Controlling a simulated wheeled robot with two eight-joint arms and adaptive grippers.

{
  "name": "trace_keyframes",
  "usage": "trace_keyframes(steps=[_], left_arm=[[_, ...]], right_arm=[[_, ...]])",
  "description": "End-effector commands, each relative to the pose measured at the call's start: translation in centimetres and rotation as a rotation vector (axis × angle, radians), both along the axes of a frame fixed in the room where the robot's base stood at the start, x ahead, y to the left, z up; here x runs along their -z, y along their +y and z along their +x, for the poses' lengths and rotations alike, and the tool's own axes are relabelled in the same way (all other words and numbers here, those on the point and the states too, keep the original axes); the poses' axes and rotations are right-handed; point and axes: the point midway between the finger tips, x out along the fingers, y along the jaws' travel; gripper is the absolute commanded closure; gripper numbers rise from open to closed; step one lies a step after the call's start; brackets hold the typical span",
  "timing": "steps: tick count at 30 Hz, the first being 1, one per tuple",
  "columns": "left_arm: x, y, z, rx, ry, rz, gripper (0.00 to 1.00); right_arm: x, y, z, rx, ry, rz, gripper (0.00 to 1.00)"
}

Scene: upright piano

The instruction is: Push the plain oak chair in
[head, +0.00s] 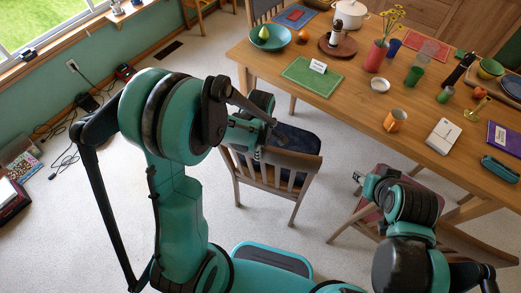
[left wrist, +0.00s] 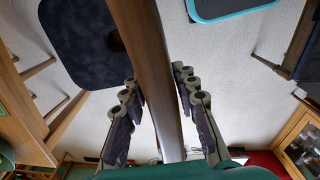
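A wooden chair (head: 298,138) with a dark blue seat and slatted back stands at the near side of the wooden table (head: 345,88), its back towards me. In the left wrist view its wooden back rail (left wrist: 150,50) runs between my fingers, and the dark seat (left wrist: 78,40) shows beside it. My left gripper (head: 258,140) is at the chair back. Its fingers (left wrist: 162,100) are spread, one on each side of the rail, with narrow gaps visible. My right gripper (head: 358,179) is over a second wooden chair with a reddish seat (head: 405,173); its opening is unclear.
The table holds a green mat (head: 311,76), a teal bowl (head: 270,38), an orange mug (head: 395,121) and other tableware. Another chair (head: 264,10) stands at the table's far left end. Cables (head: 68,140) lie by the left wall. Carpet left of the chair is clear.

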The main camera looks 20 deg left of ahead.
Motion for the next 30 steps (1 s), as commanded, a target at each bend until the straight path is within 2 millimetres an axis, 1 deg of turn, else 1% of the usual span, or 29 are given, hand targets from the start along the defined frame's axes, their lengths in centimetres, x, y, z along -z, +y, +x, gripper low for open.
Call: trace_keyframes(steps=[1, 2, 3, 10, 14, 17, 20, 23, 30], left_arm=[[0.0, 0.0, 0.0, 0.000, 0.000, 0.000, 0.91], [0.0, 0.0, 0.0, 0.000, 0.000, 0.000, 0.99], [0.0, 0.0, 0.0, 0.000, 0.000, 0.000, 1.00], [0.0, 0.0, 0.2, 0.000, 0.000, 0.000, 1.00], [0.0, -0.1, 1.2, 0.000, -0.001, 0.000, 1.00], [0.0, -0.2, 2.7, 0.000, -0.003, 0.000, 1.00], [0.0, -0.4, 4.8, 0.000, -0.005, 0.000, 1.00], [0.1, -0.6, 7.3, 0.000, -0.005, 0.000, 1.00], [0.0, -1.2, 13.8, 0.000, -0.005, 0.000, 1.00]], right_arm=[[0.0, 0.0, 0.0, 0.000, 0.000, 0.000, 0.60], [0.0, 0.0, 0.0, 0.000, 0.000, 0.000, 0.60], [0.0, 0.0, 0.0, 0.000, 0.000, 0.000, 0.60], [0.0, 0.0, 0.0, 0.000, 0.000, 0.000, 0.60], [0.2, 0.0, 0.0, 0.000, 0.000, 0.000, 0.60], [0.4, 0.0, 0.0, 0.000, 0.000, 0.000, 0.60], [0.6, 0.0, 0.0, 0.000, 0.000, 0.000, 0.60], [0.9, 0.0, 0.0, 0.000, 0.000, 0.000, 0.60], [1.4, 0.0, 0.0, 0.000, 0.000, 0.000, 0.60]])
